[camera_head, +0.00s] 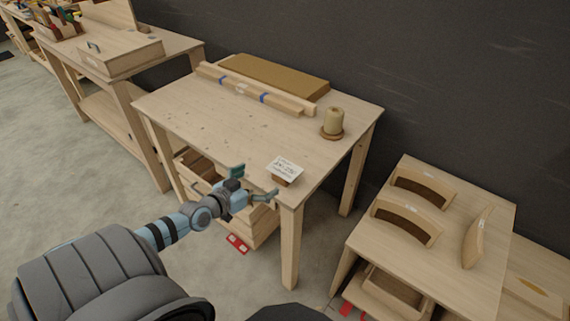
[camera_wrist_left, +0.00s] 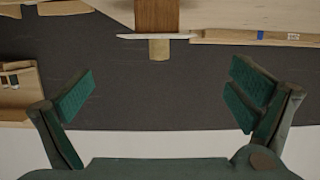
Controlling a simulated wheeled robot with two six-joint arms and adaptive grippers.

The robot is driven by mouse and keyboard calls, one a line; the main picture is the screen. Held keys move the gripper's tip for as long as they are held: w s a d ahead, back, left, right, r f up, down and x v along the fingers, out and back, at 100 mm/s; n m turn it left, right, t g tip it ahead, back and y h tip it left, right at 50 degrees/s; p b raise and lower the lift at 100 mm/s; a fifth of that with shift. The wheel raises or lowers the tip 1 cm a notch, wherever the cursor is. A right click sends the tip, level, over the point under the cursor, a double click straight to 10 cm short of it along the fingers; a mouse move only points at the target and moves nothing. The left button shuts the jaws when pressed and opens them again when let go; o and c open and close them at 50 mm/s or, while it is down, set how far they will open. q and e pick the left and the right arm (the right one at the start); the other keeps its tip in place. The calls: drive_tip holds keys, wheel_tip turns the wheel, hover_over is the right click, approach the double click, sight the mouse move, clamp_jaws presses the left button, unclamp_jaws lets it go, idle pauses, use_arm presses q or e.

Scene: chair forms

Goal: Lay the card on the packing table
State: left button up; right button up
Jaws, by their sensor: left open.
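The white card (camera_head: 287,167) with dark writing lies on a small brown block (camera_head: 281,180) at the near right corner of the packing table (camera_head: 215,115). In the left wrist view, which looks inverted, the card (camera_wrist_left: 150,36) is a thin white edge against the brown block (camera_wrist_left: 157,14). My left gripper (camera_head: 256,182) is open at the table's near edge, just left of the card. Its fingers (camera_wrist_left: 163,95) are spread and empty, with the card beyond them. My right gripper is not in view.
A twine spool (camera_head: 334,119) stands at the table's right. Strapped battens (camera_head: 250,88) and a brown board (camera_head: 275,76) lie along its back. A drawer unit stands below. A lower bench (camera_head: 455,255) with curved wooden parts is at right.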

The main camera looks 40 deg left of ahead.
use_arm(q)
drive_tip(key=b+x, duration=0.1)
drive_tip(key=x, duration=0.1)
drive_tip(key=b+x, duration=0.1)
drive_tip(key=x, duration=0.1)
drive_tip(key=f+b+x, duration=0.1)
drive_tip(key=x, duration=0.2)
drive_tip(key=shift+s, duration=0.15)
drive_tip(key=shift+w+a, duration=0.1)
drive_tip(key=shift+w, duration=0.25)
drive_tip(key=x, duration=0.1)
drive_tip(key=b+x, duration=0.1)
drive_tip(key=x, duration=0.1)
drive_tip(key=b+x, duration=0.1)
drive_tip(key=x, duration=0.1)
drive_tip(key=shift+d, duration=0.3)
drive_tip(key=shift+w, duration=0.1)
drive_tip(key=c, duration=0.7)
wheel_tip(320, 180, up, 12)
drive_tip(key=p, duration=0.9)
wheel_tip(320, 180, up, 8)
drive_tip(key=p, duration=0.4)
hover_over(284, 169)
drive_tip(key=shift+w, duration=0.2)
